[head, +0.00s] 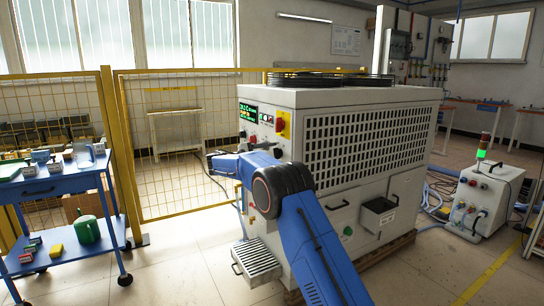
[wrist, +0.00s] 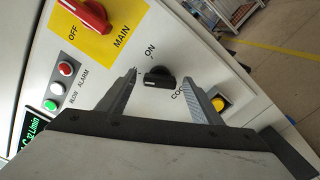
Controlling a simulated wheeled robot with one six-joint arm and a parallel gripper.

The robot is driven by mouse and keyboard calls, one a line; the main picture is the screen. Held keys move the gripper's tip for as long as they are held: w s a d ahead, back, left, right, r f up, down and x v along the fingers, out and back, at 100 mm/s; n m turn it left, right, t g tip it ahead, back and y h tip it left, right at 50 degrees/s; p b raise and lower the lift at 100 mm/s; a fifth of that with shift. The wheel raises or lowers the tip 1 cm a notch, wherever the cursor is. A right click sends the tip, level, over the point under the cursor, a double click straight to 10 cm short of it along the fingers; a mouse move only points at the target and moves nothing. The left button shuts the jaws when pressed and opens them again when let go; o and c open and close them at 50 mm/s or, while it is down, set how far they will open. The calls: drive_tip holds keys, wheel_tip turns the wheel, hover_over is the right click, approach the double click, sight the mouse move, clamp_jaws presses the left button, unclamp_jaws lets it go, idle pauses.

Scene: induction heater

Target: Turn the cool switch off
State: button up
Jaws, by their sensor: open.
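The cool switch (wrist: 160,77) is a small black rotary knob on the white panel in the wrist view. Its bar lies roughly across the picture, with a pale mark near its left end. An "ON" label is above it and a partly hidden "COOL" label is at its lower right. My gripper (wrist: 161,81) is open, with one finger on each side of the knob. Gaps show between the fingers and the knob. In the head view my blue arm reaches the front of the white heater cabinet (head: 365,140); I cannot make out the cool switch there.
A red main switch (wrist: 88,14) on a yellow plate is close by, with red and green lamps (wrist: 50,104) and a yellow button (wrist: 218,103). A blue cart (head: 62,185) stands left, beside a yellow mesh fence (head: 182,206). A small white unit (head: 482,200) stands right.

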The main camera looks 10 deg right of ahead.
drive_tip(key=c, duration=1.1)
drive_tip(key=shift+o, duration=0.2)
drive_tip(key=shift+f+m, duration=0.1)
drive_tip(key=shift+m, duration=1.9)
drive_tip(key=o, duration=1.1)
drive_tip(key=shift+c, duration=0.2)
drive_tip(key=shift+a, duration=0.15)
drive_tip(key=v, duration=1.7)
